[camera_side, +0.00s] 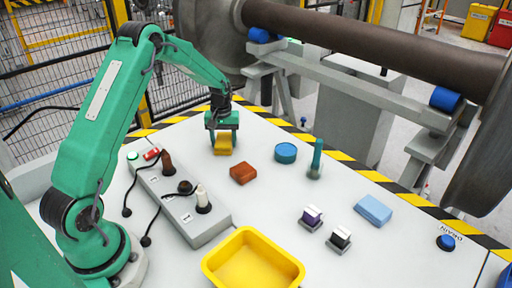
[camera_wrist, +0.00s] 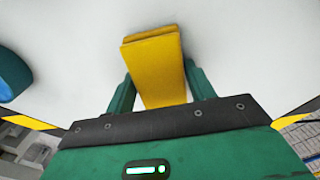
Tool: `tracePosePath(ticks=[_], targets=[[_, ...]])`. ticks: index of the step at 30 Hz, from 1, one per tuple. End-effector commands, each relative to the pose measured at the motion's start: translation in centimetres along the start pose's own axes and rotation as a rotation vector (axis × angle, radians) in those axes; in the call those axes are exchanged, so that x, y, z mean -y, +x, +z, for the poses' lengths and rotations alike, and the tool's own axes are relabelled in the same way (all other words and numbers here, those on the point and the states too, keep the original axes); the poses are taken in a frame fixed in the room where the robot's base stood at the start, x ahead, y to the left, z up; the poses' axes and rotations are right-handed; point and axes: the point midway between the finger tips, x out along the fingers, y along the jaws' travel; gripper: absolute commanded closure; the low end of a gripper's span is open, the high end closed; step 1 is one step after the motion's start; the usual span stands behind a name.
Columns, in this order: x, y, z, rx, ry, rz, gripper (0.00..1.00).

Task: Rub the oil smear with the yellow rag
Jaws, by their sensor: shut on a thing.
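The yellow rag (camera_side: 223,149) is a small folded block between the fingers of my gripper (camera_side: 221,130). My gripper is shut on it near the far edge of the table, pointing down. In the wrist view the rag (camera_wrist: 155,65) sticks out between the two green fingers of my gripper (camera_wrist: 160,90). The rag is at or just above the table surface; I cannot tell if it touches. I see no oil smear in either view; it may be hidden under the rag or the gripper.
A reddish-brown block (camera_side: 243,173), a blue disc (camera_side: 286,152) and a teal upright tool (camera_side: 316,160) stand right of my gripper. A grey socket box (camera_side: 185,205) with cables lies to the left. A yellow tray (camera_side: 211,265), small blocks and a light blue block (camera_side: 374,210) are nearer.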

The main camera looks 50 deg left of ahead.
Motion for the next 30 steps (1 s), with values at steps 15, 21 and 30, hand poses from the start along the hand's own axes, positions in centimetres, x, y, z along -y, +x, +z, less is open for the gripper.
tracePosePath(ticks=[15,21,30], targets=[[-0.5,0.1,-0.5,0.002,-0.001,-0.001,0.67],[0.4,0.1,0.4,0.002,0.000,-0.001,0.67],[2.5,0.1,2.3,0.003,-0.002,-0.001,0.67]])
